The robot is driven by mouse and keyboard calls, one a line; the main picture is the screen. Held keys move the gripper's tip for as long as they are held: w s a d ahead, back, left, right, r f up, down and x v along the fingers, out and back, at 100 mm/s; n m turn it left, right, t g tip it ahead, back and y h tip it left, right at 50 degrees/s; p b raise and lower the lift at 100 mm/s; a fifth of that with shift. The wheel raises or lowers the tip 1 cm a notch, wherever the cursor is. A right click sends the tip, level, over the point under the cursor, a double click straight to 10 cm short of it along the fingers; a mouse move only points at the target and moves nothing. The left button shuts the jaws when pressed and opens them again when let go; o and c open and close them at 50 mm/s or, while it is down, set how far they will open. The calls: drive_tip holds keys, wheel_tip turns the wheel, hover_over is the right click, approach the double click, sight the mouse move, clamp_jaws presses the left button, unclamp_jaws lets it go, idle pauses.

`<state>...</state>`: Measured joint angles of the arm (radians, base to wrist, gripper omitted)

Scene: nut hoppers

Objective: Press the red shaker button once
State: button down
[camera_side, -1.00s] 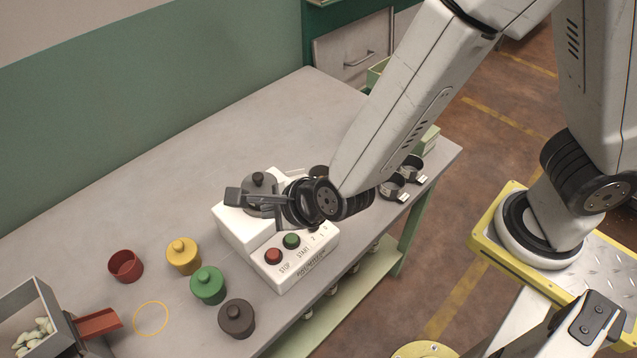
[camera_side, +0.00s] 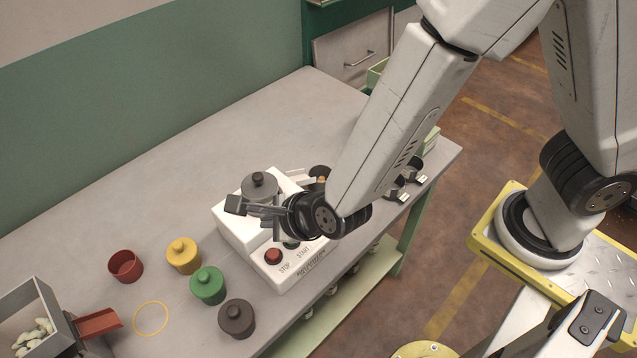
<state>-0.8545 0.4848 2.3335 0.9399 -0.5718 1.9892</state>
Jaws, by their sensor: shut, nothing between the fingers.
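The red shaker button (camera_side: 273,256) sits on the sloped front panel of the white shaker machine (camera_side: 237,226), beside the printed word STOP. The green button (camera_side: 291,244) to its right, by the word START, is mostly hidden behind my wrist. My gripper (camera_side: 234,204) is shut and empty. It points left in the picture, in front of the grey lidded pot (camera_side: 259,186) on top of the machine. It appears above the panel, up and left of the red button and apart from it. The exact height is hard to tell.
A red cup (camera_side: 126,266), a yellow pot (camera_side: 184,256), a green pot (camera_side: 208,285) and a dark brown pot (camera_side: 237,318) stand left of the machine. A hopper (camera_side: 30,310) with a red chute is at far left. The table's back (camera_side: 200,140) is clear.

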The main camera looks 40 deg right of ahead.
sight(269, 249)
drive_tip(key=shift+f, duration=3.65)
drive_tip(key=shift+f, duration=0.95)
idle(0.4)
drive_tip(key=shift+r, duration=0.95)
drive_tip(key=shift+r, duration=0.15)
drive_tip(key=shift+r, duration=2.35)
drive_tip(key=shift+d, duration=0.1)
